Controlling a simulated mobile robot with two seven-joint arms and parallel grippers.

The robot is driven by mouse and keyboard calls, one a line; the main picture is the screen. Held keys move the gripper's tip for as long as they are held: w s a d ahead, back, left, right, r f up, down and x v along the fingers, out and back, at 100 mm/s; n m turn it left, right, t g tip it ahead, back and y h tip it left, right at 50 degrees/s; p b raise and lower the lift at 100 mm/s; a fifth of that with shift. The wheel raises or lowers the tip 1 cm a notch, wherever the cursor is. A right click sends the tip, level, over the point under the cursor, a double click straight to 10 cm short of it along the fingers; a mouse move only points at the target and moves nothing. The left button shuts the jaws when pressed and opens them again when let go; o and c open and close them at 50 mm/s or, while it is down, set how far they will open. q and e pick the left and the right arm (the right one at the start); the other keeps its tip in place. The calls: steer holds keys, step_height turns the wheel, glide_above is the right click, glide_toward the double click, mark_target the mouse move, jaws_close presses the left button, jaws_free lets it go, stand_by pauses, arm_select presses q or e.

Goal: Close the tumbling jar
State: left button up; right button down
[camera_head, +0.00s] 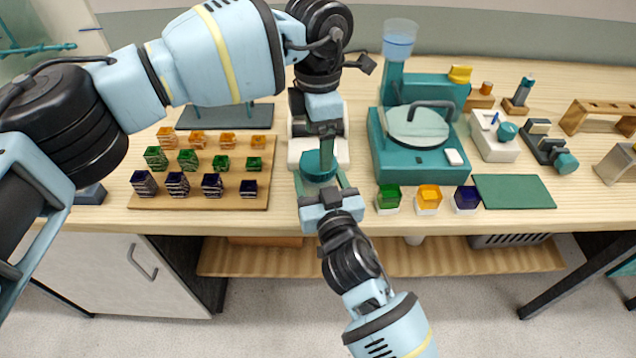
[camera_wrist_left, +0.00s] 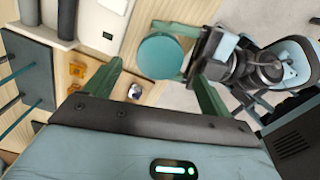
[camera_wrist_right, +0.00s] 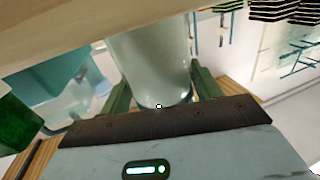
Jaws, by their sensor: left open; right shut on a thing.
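The jar (camera_wrist_right: 150,60) is clear, cloudy glass and stands between the two fingers of my right gripper (camera_head: 324,186), which is shut on it near the table's front edge. A round teal lid (camera_head: 318,168) shows at the jar's top. The left wrist view shows the lid (camera_wrist_left: 165,55) from above as a flat disc beside my right gripper's fingers. Whether it is seated on the rim cannot be told. My left gripper (camera_head: 325,155) points down over the lid, open, with its fingers apart. The fingers hide part of the lid in the head view.
A wooden board (camera_head: 220,200) with several coloured stacks lies left. A teal machine (camera_head: 412,165) stands right, with green, amber and blue blocks (camera_head: 428,198) before it. A white device (camera_head: 296,152) stands close behind the jar. A green mat (camera_head: 513,191) lies bare at right.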

arm_select(q)
steer(key=shift+c, duration=0.2)
step_height(320, 180, up, 4)
steer(key=n, duration=0.6)
steer(key=shift+f, duration=0.25)
steer(key=shift+f, duration=4.05)
steer(key=c, duration=1)
steer(key=shift+c, duration=0.2)
steer(key=o, duration=1.2)
